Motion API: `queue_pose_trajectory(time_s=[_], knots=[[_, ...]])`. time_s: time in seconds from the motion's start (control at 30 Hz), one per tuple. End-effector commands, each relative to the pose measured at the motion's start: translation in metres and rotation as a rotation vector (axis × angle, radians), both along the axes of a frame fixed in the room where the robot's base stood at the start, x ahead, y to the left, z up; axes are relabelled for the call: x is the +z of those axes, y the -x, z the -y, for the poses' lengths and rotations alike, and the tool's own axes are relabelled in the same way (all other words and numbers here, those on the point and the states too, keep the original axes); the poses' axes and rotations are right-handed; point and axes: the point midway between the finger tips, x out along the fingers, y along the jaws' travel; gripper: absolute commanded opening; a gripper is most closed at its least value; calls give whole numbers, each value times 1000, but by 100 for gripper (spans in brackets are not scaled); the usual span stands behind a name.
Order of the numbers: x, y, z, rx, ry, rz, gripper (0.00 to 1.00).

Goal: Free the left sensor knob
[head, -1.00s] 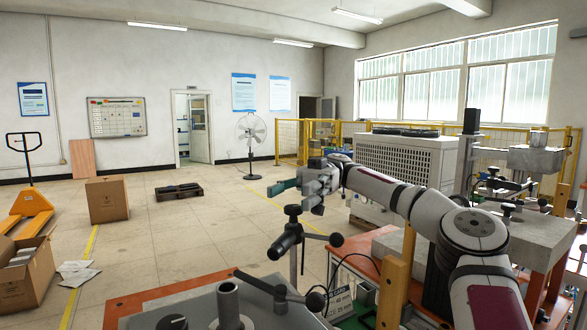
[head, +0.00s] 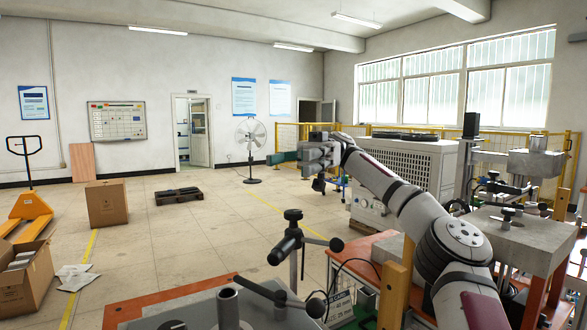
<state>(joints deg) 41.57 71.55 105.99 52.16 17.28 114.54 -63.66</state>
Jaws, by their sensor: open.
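A black sensor (head: 284,249) sits on an upright stand at the front centre. A dark round knob (head: 293,214) tops the stand, and a lever with a ball end (head: 336,244) reaches right from it. I cannot tell which of these parts is the left sensor knob. My gripper (head: 276,157) is in the air beyond and above the stand, fingers pointing left, apart from the knobs. It is open, though its gap is hard to see side-on, and it appears empty.
A second lever with a ball end (head: 315,307) lies low over the grey machine top (head: 262,312). Another fixture with black knobs (head: 506,213) stands on the grey block at right. A white cabinet (head: 402,170) is behind my arm.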

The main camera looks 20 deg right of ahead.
Motion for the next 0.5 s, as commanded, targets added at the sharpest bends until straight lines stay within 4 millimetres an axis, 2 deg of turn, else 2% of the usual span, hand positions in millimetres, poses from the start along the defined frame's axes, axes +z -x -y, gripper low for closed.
queue_pose_trajectory(time_s=[0.13,0.23,0.37,0.5], knots=[[-4,-2,12,-119,3,-33,48],[-13,-3,25,-272,5,-63,48],[-34,0,48,-502,7,-85,48],[-60,14,76,-744,8,-79,48]])
